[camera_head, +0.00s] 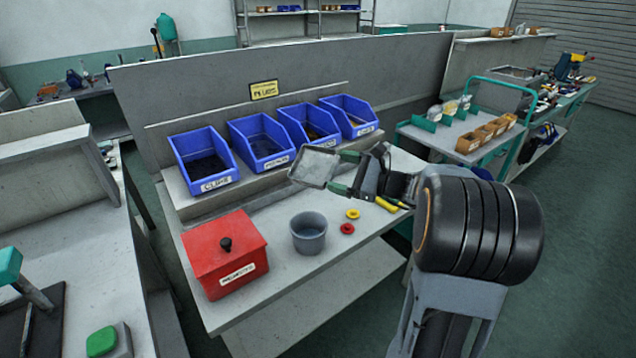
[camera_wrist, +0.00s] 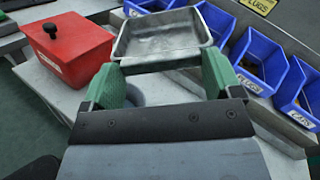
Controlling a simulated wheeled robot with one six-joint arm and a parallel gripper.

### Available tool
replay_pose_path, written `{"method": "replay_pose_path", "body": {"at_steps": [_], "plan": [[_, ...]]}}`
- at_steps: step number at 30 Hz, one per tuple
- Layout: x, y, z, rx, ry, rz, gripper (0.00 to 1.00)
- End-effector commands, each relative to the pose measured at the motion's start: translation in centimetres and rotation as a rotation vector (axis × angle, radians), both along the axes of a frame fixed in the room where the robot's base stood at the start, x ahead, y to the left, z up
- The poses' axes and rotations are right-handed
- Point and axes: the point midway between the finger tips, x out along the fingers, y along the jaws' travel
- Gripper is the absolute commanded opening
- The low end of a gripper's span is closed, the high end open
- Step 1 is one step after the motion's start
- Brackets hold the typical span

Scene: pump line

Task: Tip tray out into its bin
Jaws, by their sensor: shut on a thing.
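A shallow grey metal tray (camera_head: 314,168) is held in the air over the bench, in front of the blue bins. It fills the upper middle of the wrist view (camera_wrist: 160,38), and its floor looks bare. My gripper (camera_head: 345,172) has its green fingers on the tray's near edge, also seen in the wrist view (camera_wrist: 162,82). Several blue bins stand in a row on a raised ledge. The leftmost (camera_head: 205,165) reads CLIPS. In the wrist view one bin (camera_wrist: 255,62) reads PLUGS and the nearest (camera_wrist: 299,98) seems to read CAPS. A yellow sign (camera_head: 264,90) above reads PLUGS.
A red lidded box (camera_head: 224,254) with a black knob stands at the bench's front left. A grey round tub (camera_head: 308,233) stands right of it, beside a yellow piece (camera_head: 353,214) and a red piece (camera_head: 347,229). A low panel rises behind the bins.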

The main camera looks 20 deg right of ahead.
Motion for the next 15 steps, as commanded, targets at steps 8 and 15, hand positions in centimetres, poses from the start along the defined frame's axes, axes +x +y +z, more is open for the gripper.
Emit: {"method": "replay_pose_path", "body": {"at_steps": [8, 15], "plan": [[0.0, 0.0, 1.0, 0.061, 0.065, 0.000, 0.57], [0.0, 0.0, 1.8, 0.147, 0.161, 0.001, 0.57]]}}
